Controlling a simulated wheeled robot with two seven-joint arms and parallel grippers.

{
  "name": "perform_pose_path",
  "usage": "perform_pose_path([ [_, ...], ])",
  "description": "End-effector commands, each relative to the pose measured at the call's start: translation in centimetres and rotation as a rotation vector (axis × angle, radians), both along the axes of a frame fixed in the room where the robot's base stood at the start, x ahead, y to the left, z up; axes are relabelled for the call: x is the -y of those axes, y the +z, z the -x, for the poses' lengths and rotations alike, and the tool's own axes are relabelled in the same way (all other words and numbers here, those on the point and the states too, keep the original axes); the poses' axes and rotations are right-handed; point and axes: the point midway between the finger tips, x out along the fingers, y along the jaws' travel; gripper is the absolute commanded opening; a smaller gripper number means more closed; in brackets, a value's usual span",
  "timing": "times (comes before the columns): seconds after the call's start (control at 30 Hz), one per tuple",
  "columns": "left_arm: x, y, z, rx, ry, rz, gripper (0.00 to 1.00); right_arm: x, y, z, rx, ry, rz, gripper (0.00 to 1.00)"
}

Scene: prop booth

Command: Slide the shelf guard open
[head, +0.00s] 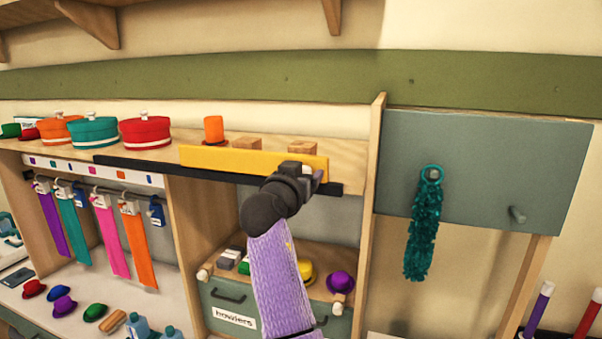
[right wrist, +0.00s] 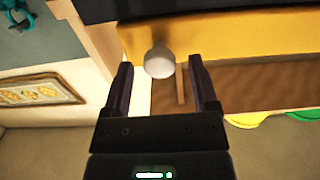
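The shelf guard is a yellow panel (head: 222,159) on a black rail (head: 135,164) along the shelf's front edge, at the right part of the shelf. The guard also spans the top of the right wrist view (right wrist: 250,45). A pale round knob (right wrist: 159,61) sits on it near its end. My right gripper (head: 312,174) is at the guard's right end in the head view. In the right wrist view its two fingers (right wrist: 160,68) are apart, one on each side of the knob, with gaps to both. My left gripper is not in view.
An orange hat (head: 213,130) and wooden blocks (head: 303,148) stand behind the guard. Round hat boxes (head: 145,131) stand on the shelf further left. A wooden upright (head: 374,180) and a grey-green panel (head: 480,165) with a teal garland (head: 424,235) are to the right.

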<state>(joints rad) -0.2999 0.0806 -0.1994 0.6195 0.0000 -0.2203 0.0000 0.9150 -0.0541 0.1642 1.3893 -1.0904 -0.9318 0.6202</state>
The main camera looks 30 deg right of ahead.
Motion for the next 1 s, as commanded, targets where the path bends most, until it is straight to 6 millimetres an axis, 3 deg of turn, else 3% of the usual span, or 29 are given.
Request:
perform_pose_path([
  [0.03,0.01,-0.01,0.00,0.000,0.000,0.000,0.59,-0.01,-0.01,0.00,0.000,0.000,0.000,0.64],
  [0.33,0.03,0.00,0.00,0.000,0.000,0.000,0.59,-0.04,0.00,0.02,-0.001,0.000,0.001,0.00],
  [1.0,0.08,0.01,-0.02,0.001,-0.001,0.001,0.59,-0.05,0.00,0.02,-0.001,0.000,0.001,0.00],
])
